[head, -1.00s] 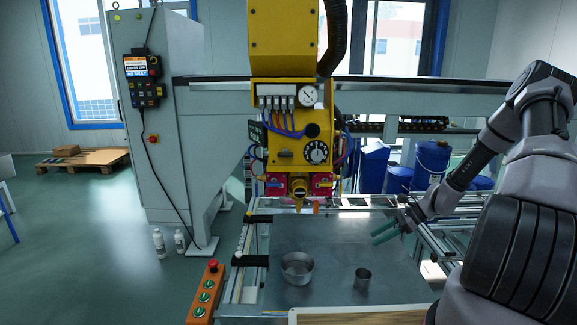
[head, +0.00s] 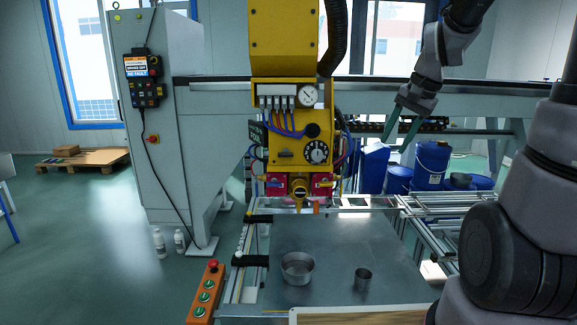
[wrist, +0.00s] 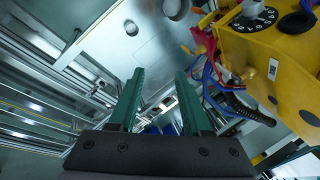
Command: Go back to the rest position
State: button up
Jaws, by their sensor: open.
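My gripper (head: 396,143) hangs in the upper right of the head view, its two green fingers pointing down and spread apart. It is above the rails, in front of the long grey beam and near the blue barrels. In the wrist view the gripper (wrist: 160,74) is open with nothing between its fingers. The yellow machine head (head: 290,130), with its gauge and dial, is to the left of my gripper in the head view. The yellow machine head also fills the right of the wrist view (wrist: 270,65).
A metal bowl (head: 298,269) and a small metal cup (head: 363,279) stand on the grey table (head: 330,240). An orange button box (head: 206,292) is at its left. Blue barrels (head: 432,165) stand behind. The grey beam (head: 385,88) crosses the back. The left floor is mostly clear.

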jog(key=s+a+r+n+t, duration=0.1)
jog(key=s+r+n+t, duration=0.2)
jog(key=s+r, duration=0.6)
jog(key=shift+s+a+r+n+t, duration=0.2)
jog(key=shift+s+n+t, duration=0.2)
jog(key=shift+s, duration=1.95)
